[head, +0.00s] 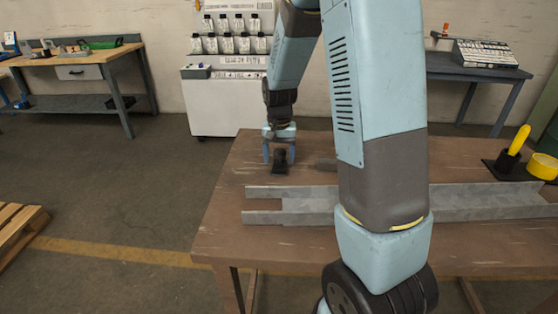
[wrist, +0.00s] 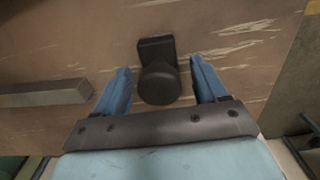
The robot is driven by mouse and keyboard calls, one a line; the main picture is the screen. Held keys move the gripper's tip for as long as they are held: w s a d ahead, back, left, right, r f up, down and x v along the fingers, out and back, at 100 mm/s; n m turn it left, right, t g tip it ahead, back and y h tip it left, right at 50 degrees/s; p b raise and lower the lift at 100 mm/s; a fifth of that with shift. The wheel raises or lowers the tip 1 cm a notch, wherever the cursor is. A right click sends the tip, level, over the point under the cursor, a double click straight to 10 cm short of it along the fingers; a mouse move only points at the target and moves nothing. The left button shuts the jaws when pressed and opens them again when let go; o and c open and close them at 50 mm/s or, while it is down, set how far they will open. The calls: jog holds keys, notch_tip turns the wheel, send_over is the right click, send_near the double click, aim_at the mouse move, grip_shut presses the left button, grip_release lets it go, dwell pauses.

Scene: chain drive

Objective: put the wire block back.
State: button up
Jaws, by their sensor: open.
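A small black block with a rounded knob (wrist: 160,84) stands on the brown table between my open fingers in the wrist view; it also shows in the head view (head: 280,163). No label shows, so I cannot tell for certain that it is the wire block. My gripper (wrist: 160,68) has blue fingers, one on each side of the block with a gap on both sides, and holds nothing. In the head view my gripper (head: 279,158) points down near the table's far left corner.
A grey bar (wrist: 45,93) lies left of my gripper in the wrist view. A long grey metal channel (head: 290,205) crosses the table (head: 260,245). A black base (head: 508,172) with a yellow handle and a yellow roll (head: 543,167) sits at the right. The table's front left is clear.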

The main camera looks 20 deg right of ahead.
aim_at(280, 151)
notch_tip(280, 151, up, 10)
jog(key=shift+f, duration=0.15)
jog(key=shift+s+r, duration=0.25)
jog(key=shift+r, duration=0.35)
jog(key=s+r+n+t, duration=0.2)
jog(key=s+r, duration=0.4)
jog(key=s, duration=0.6)
jog(key=s+r+n+t, duration=0.2)
jog(key=s+r, duration=0.4)
jog(key=s, duration=0.6)
jog(key=shift+s+r+n+t, duration=0.2)
jog(key=shift+s+n+t, duration=0.1)
jog(key=shift+t, duration=0.5)
